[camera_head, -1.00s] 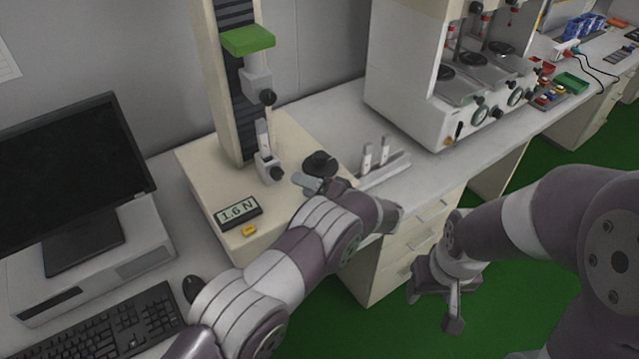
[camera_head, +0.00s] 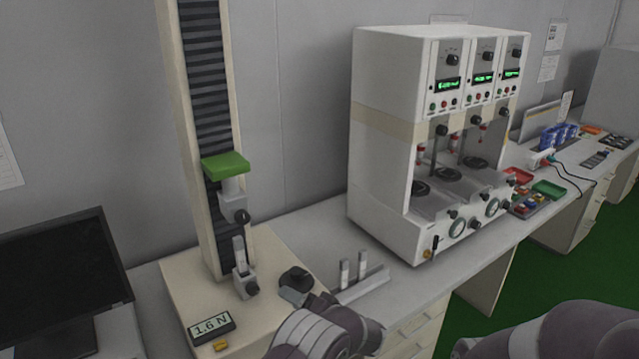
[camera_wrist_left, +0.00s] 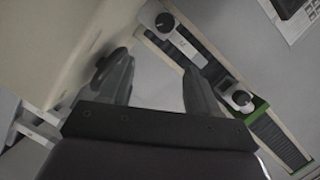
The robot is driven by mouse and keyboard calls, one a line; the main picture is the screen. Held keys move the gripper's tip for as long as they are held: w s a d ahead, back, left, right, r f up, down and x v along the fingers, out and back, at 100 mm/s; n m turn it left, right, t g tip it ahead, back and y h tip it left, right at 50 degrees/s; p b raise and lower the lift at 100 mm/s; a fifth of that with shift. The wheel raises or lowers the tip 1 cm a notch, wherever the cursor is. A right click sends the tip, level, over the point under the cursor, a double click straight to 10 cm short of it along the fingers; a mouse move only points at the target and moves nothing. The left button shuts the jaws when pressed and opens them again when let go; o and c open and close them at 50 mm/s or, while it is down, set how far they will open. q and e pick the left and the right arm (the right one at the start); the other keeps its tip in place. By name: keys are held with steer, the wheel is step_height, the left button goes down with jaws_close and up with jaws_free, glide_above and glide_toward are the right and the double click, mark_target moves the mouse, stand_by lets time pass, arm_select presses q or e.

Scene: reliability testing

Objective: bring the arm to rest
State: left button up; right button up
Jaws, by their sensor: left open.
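My left arm (camera_head: 325,335) comes up from the bottom edge in the head view. Its gripper (camera_head: 292,298) is low over the front right of the test stand's cream base, close to a round black part (camera_head: 296,278). In the left wrist view the two fingers of my left gripper (camera_wrist_left: 160,80) are apart with nothing between them. Whether a finger touches the stand cannot be told. Part of my right arm (camera_head: 560,335) shows at the bottom right; its gripper is out of view.
The test stand (camera_head: 200,130) has a green block (camera_head: 226,165), lower clamp (camera_head: 244,282) and display (camera_head: 211,328) reading 1.6 N. A small rack (camera_head: 362,278) stands right of it, then a large white machine (camera_head: 385,150). A monitor (camera_head: 60,275) stands left. The bench front between rack and machine is clear.

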arm_select(q)
steer(key=w+a+r+t+h, duration=0.2)
steer(key=w+r+t+h, duration=0.15)
steer(key=r+h, duration=0.45)
steer(key=s+a+g+h, duration=0.1)
steer(key=s+a+g, duration=0.2)
steer(key=s, duration=0.8)
steer(key=s+a+f+n+g+h, duration=0.1)
steer(key=s+a+g, duration=0.2)
steer(key=s, duration=0.9)
steer(key=s+a+f+n+g+h, duration=0.1)
steer(key=s+g, duration=0.5)
steer(key=s, duration=0.6)
steer(key=shift+a+h, duration=0.6)
steer(key=shift+a, duration=0.4)
steer(key=shift+d, duration=0.1)
steer(key=shift+c, duration=0.2)
